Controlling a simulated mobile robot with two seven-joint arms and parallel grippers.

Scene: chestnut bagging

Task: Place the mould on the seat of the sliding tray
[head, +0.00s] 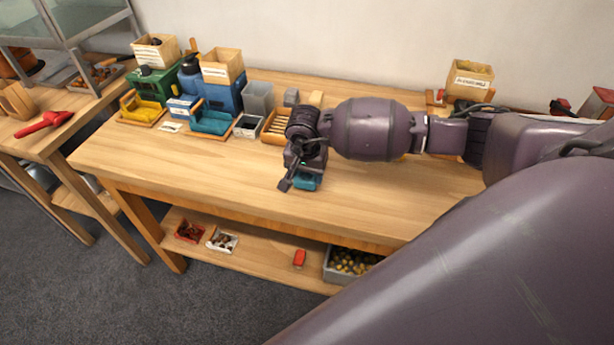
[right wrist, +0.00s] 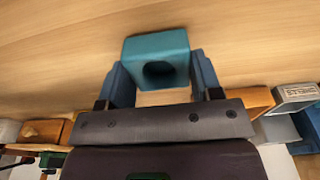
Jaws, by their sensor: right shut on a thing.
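The mould is a teal block with a round dark hole, seen in the right wrist view (right wrist: 138,57) between blue fingers. It also shows in the head view (head: 307,182), partly hidden by my right gripper (head: 303,172). The gripper is shut on it over the middle of the workbench; I cannot tell its exact height. To the left, a teal tray (head: 210,123) sits in front of a blue machine (head: 226,97). A yellow tray (head: 142,110) sits in front of a green machine (head: 152,88). Both trays are apart from the mould. My left gripper is not in view.
A grey bin (head: 258,97), a small open box (head: 247,126) and a wooden tray (head: 276,126) stand between the teal tray and my right wrist. Labelled wooden boxes top the machines. The workbench (head: 180,163) is clear along its front. My right arm covers its right part.

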